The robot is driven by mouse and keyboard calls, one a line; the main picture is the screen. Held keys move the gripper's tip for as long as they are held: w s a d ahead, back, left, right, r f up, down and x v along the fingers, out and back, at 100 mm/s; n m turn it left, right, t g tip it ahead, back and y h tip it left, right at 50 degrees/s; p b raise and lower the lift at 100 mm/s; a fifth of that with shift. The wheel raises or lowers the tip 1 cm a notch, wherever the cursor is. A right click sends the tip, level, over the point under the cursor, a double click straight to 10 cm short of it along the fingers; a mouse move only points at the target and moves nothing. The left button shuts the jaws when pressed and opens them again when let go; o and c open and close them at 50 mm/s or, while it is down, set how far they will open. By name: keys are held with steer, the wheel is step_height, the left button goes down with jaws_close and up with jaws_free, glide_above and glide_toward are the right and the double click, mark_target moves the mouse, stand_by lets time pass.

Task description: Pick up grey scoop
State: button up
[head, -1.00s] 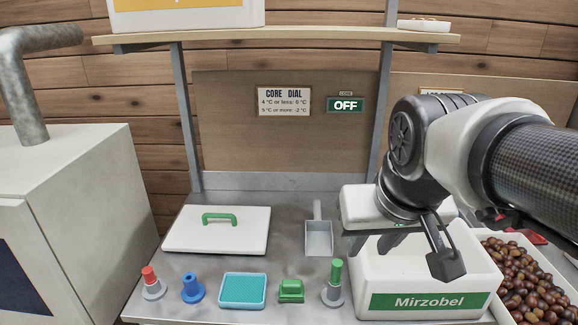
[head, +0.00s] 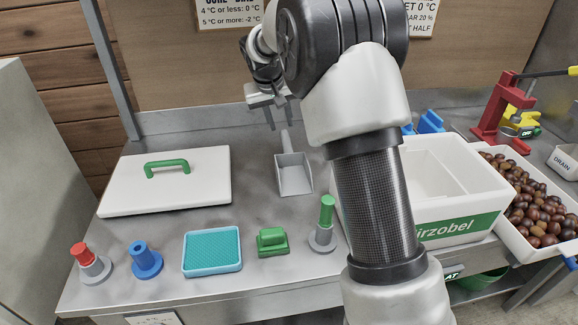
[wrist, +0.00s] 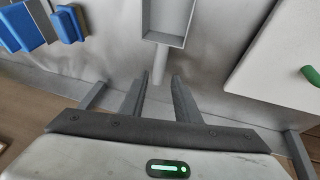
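The grey scoop (head: 293,175) lies on the metal counter, its handle pointing to the back. My gripper (head: 271,114) is above the handle end, near the back of the counter. In the wrist view the scoop's pan (wrist: 168,22) shows at the top, and its handle runs down between the two fingers of my gripper (wrist: 161,80). The fingers are apart, with gaps to the handle on both sides. I cannot tell the exact height of the fingers over the handle.
A white lid with a green handle (head: 168,187) lies left of the scoop. A white Mirzobel crate (head: 462,232) stands to the right, beside a tray of chestnuts (head: 497,222). A teal pad (head: 212,265), a green block (head: 272,242) and several stoppers line the front edge.

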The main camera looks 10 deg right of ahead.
mark_target(286, 142)
steer(key=x, duration=0.9)
steer(key=shift+b, duration=0.4)
steer(key=shift+w+b+x, duration=0.15)
steer(key=shift+x, duration=1.4)
steer(key=shift+w+b+x, duration=0.15)
steer(key=shift+w+x, duration=0.05)
steer(key=shift+x, duration=1.3)
steer(key=shift+a+r, duration=0.1)
steer(key=shift+a, duration=0.05)
